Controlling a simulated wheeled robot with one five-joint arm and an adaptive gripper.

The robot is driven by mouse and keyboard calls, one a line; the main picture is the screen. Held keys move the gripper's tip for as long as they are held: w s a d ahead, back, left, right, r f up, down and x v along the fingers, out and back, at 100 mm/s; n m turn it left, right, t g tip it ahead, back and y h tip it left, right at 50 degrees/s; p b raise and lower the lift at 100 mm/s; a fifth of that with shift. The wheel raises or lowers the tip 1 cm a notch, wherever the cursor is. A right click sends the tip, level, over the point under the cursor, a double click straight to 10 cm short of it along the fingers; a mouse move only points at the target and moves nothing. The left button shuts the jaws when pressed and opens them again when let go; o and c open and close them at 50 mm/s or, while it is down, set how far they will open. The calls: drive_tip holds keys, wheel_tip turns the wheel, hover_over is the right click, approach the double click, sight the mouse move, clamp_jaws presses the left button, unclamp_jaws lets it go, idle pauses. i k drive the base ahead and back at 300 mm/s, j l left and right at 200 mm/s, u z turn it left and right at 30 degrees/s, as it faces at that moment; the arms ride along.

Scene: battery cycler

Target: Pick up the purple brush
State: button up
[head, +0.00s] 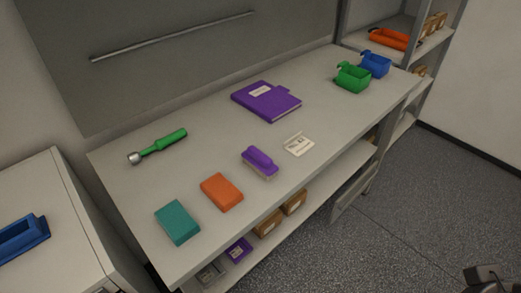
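The purple brush (260,161) lies on the grey workbench (205,158), near its front edge. It has a purple handle on top and a pale underside. An orange block is to its left and a small white card is to its right, both apart from it. A dark part at the bottom right corner (484,280) looks like part of my gripper, far from the brush and cut off by the picture edge. Its fingers cannot be made out.
A teal block (177,222), orange block (222,192), white card (298,144), purple notebook (266,100), green-handled tool (158,146), green bin (352,78) and blue bin (375,64) are on the bench. Boxes sit on the shelf below. The floor (400,215) in front is clear.

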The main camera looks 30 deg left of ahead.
sight(263, 165)
drive_tip(key=i+u, duration=1)
drive_tip(key=u, duration=0.2)
drive_tip(key=i+u, duration=0.1)
drive_tip(key=u, duration=0.25)
drive_tip(key=i+l+u, duration=0.15)
drive_tip(key=u, duration=3.15)
